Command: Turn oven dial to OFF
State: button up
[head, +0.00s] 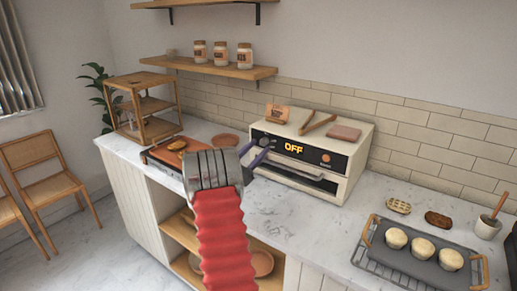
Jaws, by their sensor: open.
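The oven (348,150) is a cream box with a dark front panel on the counter in the head view. Its lit display (293,148) reads OFF in orange. The dial (266,142) is at the left end of the panel, small and partly hidden by my fingers, so its pointer cannot be read. My gripper (255,153) is open, with purple fingertips right at the dial. Whether they touch it I cannot tell. My red arm reaches up from the bottom of the picture.
The oven top holds a small sign, wooden tongs and a folded cloth (344,132). A griddle (166,154) lies left of my gripper. At right is a rack with a dark tray (428,271) of buns. Bare marble counter (290,226) lies in front of the oven.

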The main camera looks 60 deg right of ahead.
jog(key=v, duration=1.2)
dwell(0.3)
jog(key=s+a+r+m+y, duration=0.3)
jog(key=a+m+y, duration=0.1)
jog(key=a, duration=0.4)
jog(key=s+a+r+m+y, duration=0.2)
jog(key=a+r+m+y, duration=0.15)
jog(key=a, duration=0.35)
jog(key=s+a+m+t+y, duration=0.2)
jog(key=a+t+y, duration=0.3)
jog(key=a, duration=1.6)
jog(key=s+a+m+t+y, duration=0.2)
jog(key=a+t+y, duration=0.4)
jog(key=a, duration=1.5)
jog(key=f+m+y, duration=0.1)
jog(key=y, duration=0.2)
jog(key=shift+s+a, duration=0.15)
jog(key=shift+a, duration=0.15)
